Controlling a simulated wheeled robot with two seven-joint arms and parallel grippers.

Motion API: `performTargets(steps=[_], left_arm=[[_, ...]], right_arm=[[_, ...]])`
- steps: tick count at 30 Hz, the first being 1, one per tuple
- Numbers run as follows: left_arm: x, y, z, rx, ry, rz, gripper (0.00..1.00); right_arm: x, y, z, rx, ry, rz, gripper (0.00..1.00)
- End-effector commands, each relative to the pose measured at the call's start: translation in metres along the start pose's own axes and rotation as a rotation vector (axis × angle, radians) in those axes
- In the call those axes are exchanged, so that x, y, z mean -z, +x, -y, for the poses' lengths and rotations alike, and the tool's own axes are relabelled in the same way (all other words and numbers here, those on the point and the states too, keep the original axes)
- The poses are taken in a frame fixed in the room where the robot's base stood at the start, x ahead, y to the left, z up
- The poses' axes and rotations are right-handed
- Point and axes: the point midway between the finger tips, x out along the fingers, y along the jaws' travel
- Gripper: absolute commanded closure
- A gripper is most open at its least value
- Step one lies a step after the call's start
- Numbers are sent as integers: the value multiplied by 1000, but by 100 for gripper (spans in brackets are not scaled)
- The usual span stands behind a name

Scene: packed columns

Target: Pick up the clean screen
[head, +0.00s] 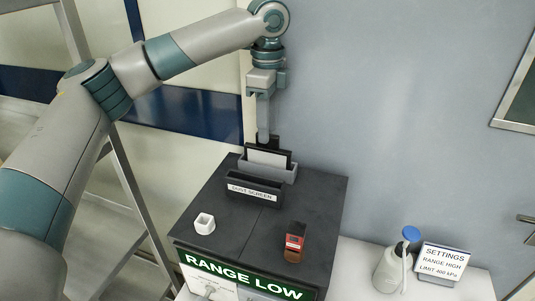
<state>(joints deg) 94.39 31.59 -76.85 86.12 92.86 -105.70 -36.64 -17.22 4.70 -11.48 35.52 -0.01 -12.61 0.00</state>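A white panel with a black frame (267,157) stands upright in a grey slotted holder (251,168) on top of a dark cabinet. I take it to be the clean screen, but no label on it is readable. A black box in front (255,188) has a label that ends in "SCREEN"; its first word is unclear. My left gripper (264,138) points straight down at the top edge of the framed panel, touching or just behind it. Its fingers show edge-on as one grey strip, so their opening is hidden. My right gripper is out of view.
A ladder-like frame (135,195) stands at left.

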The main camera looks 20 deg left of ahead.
Motion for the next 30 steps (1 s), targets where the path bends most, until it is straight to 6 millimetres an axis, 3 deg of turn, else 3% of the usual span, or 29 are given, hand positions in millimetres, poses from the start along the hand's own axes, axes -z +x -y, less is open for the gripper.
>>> performTargets(steps=[6,22,30], left_arm=[[-1,22,0,0,-1,1,66],[-1,30,1,-1,-1,1,66],[-2,62,4,-1,-1,1,66]], right_arm=[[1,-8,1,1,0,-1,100],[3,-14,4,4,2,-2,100],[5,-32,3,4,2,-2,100]])
